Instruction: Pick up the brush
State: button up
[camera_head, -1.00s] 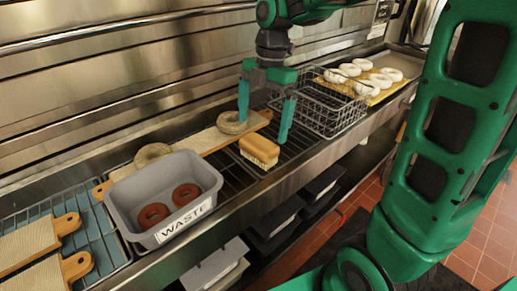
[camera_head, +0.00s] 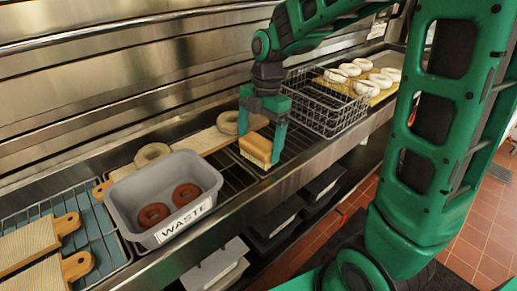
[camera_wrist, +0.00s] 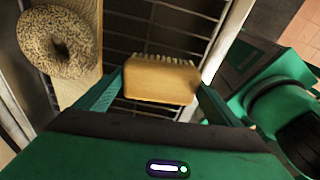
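The brush (camera_head: 256,149) is a pale wooden block with bristles, at the rack beside the long wooden board. My gripper (camera_head: 261,132) is down around it, one finger at each end. In the wrist view the brush (camera_wrist: 160,79) sits between the two green fingers, which touch its ends, with its bristles toward the top of the picture. My gripper (camera_wrist: 160,88) appears shut on it. Whether the brush is clear of the rack cannot be told.
A seeded bagel (camera_head: 229,122) lies on the wooden board (camera_head: 205,141), close to my gripper. A grey waste bin (camera_head: 129,213) with two brown bagels stands left. A wire basket (camera_head: 323,115) stands right. The counter's front edge (camera_head: 243,190) is near.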

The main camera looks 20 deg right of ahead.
aim_at(255, 143)
jog(key=c, duration=0.5)
jog(key=shift+r, duration=0.1)
jog(key=shift+r, duration=0.45)
jog(key=r, duration=0.3)
jog(key=shift+s+a+r, duration=0.1)
jog(key=shift+a+r, duration=0.25)
jog(key=shift+a, duration=0.05)
jog(key=s+a+r, duration=0.1)
jog(key=a+r, duration=0.1)
jog(key=a, duration=0.1)
jog(key=s+a+r, duration=0.1)
jog(key=a+r, duration=0.1)
jog(key=a, duration=0.1)
jog(key=s+a+r, duration=0.2)
jog(key=a, duration=0.2)
jog(key=shift+r, duration=0.15)
